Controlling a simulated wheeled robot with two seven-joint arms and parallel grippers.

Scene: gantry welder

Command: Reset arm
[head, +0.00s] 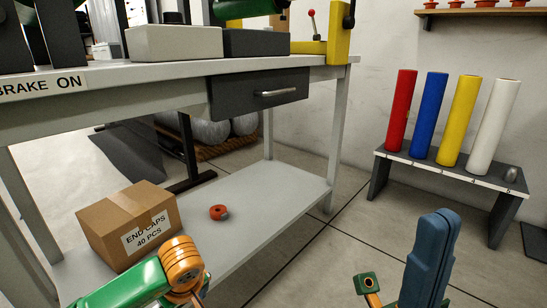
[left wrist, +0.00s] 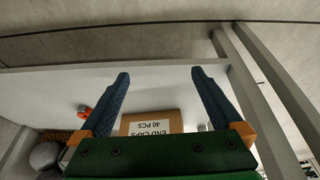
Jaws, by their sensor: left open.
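My left gripper (left wrist: 158,76) is open in the left wrist view. Its two blue fingers are spread wide with nothing between them, above the lower shelf and box. In the head view only the green and orange links of my left arm show at the bottom left; that gripper is hidden. My right gripper (head: 428,258) shows at the bottom right of the head view. Its blue fingers point up over the floor, seen edge-on and overlapping, so the gap cannot be told. No object shows in it.
The grey workbench (head: 180,72) has a drawer (head: 258,93) and a lower shelf (head: 270,215). On that shelf are a cardboard box (head: 125,222) and an orange ring (head: 218,212). A low rack (head: 440,172) with coloured tubes stands right. Floor between is clear.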

